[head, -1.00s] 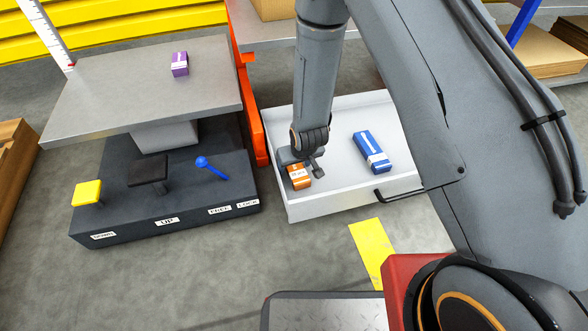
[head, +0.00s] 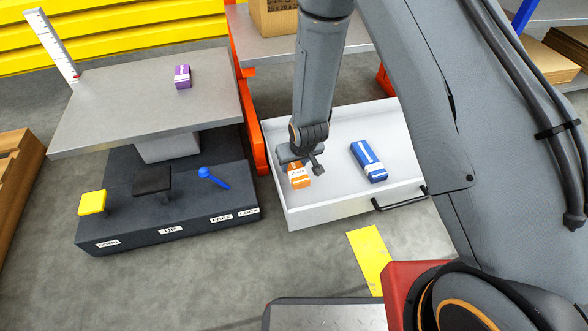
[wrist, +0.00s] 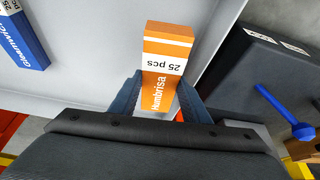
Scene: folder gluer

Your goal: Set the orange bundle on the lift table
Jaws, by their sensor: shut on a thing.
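The orange bundle (head: 299,173), with a white label band, is in my gripper (head: 296,160) over the left part of the white drawer. In the wrist view the orange bundle (wrist: 165,85) sits between the two blue-grey fingers of my gripper (wrist: 160,95), which are shut on it. It appears a little above the drawer floor; the exact gap is hard to judge. The lift table (head: 120,115) has a flat grey top at the left, with a purple bundle (head: 183,77) on its far part and bare room around it.
The white drawer (head: 350,205) also holds a blue bundle (head: 368,161). An orange upright (head: 247,110) stands between drawer and lift table. The dark base below the table carries a yellow pedal (head: 92,202), a black pedal (head: 152,180) and a blue lever (head: 213,178).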

